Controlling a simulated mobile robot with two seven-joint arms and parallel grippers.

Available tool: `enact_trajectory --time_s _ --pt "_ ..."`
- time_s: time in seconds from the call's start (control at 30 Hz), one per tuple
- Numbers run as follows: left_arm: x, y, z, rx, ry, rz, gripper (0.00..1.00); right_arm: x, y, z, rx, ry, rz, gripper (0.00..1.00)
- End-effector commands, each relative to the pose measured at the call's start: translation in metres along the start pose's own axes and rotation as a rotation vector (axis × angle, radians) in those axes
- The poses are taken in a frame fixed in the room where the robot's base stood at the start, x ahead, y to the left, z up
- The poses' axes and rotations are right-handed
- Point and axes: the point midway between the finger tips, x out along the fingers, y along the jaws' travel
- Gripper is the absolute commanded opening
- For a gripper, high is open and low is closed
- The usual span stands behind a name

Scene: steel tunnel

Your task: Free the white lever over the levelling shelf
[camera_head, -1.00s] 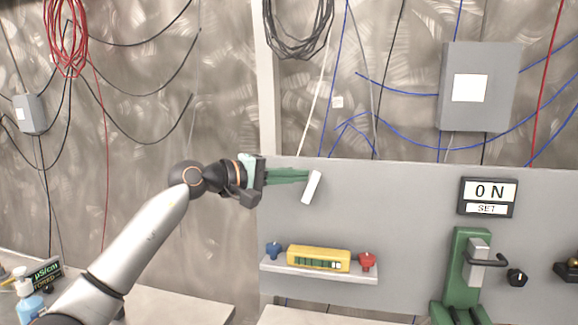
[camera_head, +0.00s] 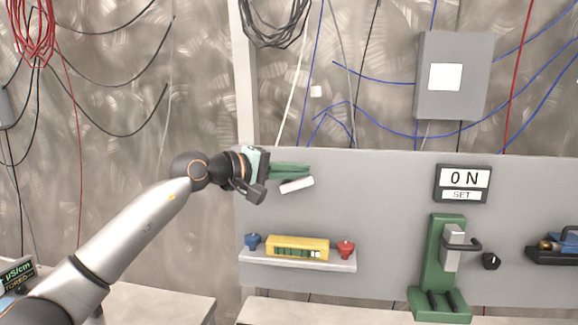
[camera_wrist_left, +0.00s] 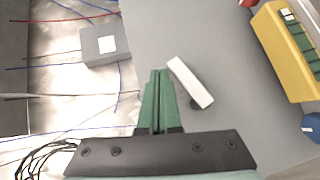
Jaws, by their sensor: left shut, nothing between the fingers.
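The white lever (camera_head: 297,185) sits on the grey panel above the levelling shelf (camera_head: 300,261). It lies close to level, its right end slightly higher. My left gripper (camera_head: 306,170) is shut and empty, its green fingers pointing right just above the lever. In the left wrist view the lever (camera_wrist_left: 190,82) is beside the shut fingers (camera_wrist_left: 160,75), to their right; whether they touch is unclear. On the shelf are a yellow level (camera_head: 297,248), a blue knob (camera_head: 252,242) and a red knob (camera_head: 346,249). My right gripper is not in view.
A display reading ON and SET (camera_head: 462,184) is on the panel at right. Below it stands a green fixture with a dark handle (camera_head: 436,265), with a black knob (camera_head: 491,261) beside it. The panel between the lever and the display is clear.

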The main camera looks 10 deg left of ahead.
Motion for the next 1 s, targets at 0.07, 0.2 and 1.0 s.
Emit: enact_trajectory --time_s 0.07,0.2,1.0 --pt "0.002 0.004 0.002 0.037 0.001 -0.034 0.00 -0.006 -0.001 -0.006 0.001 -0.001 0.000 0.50" --pt "0.005 -0.003 0.006 0.049 0.000 -0.048 0.00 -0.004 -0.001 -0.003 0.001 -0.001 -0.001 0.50" --pt "-0.090 0.000 0.005 0.049 0.003 -0.046 0.00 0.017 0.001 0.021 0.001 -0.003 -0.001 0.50"
